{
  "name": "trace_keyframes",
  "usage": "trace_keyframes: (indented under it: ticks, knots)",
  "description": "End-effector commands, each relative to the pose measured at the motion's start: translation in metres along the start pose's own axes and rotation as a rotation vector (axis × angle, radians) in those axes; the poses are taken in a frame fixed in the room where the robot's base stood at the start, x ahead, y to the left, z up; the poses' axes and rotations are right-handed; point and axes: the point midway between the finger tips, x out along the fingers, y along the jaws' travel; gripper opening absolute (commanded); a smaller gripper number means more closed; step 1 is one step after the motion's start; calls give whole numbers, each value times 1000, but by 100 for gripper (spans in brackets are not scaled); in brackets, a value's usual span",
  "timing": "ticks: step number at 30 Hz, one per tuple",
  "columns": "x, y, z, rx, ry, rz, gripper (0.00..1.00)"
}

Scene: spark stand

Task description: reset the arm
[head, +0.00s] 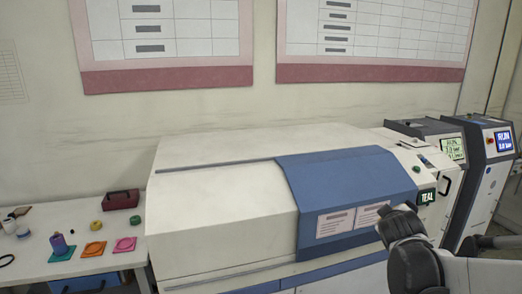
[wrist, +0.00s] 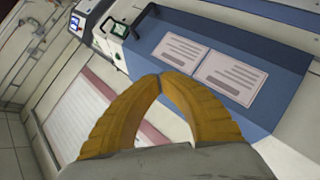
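My gripper (wrist: 160,77) shows in the wrist view as two yellow ribbed fingers. They curve inward and their tips meet, with nothing visible held between them. Beyond the tips is the blue hood with two white labels (wrist: 184,53). My arm (head: 412,255) shows at the lower right of the head view, in front of the right end of the machine. I cannot make out the gripper's fingers in the head view.
A large white machine (head: 215,205) with a blue hood (head: 345,180) fills the middle. Two cabinets with screens (head: 492,140) stand at the right. The left table holds a purple bottle (head: 59,243), orange and pink mats, a dark red box (head: 121,199) and small items.

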Motion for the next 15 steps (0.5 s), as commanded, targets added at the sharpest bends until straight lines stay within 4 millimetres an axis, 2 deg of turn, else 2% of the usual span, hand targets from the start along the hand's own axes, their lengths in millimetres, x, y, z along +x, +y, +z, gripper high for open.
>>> trace_keyframes:
  ticks: [1,5,9,12,15]
  knots:
    - [-27,-10,1,53,-15,-43,0]
    - [-90,-41,13,208,-70,-166,0]
    - [-158,-84,34,356,-141,-306,0]
    - [-200,-115,52,443,-195,-397,0]
    - [-232,-140,67,506,-240,-471,0]
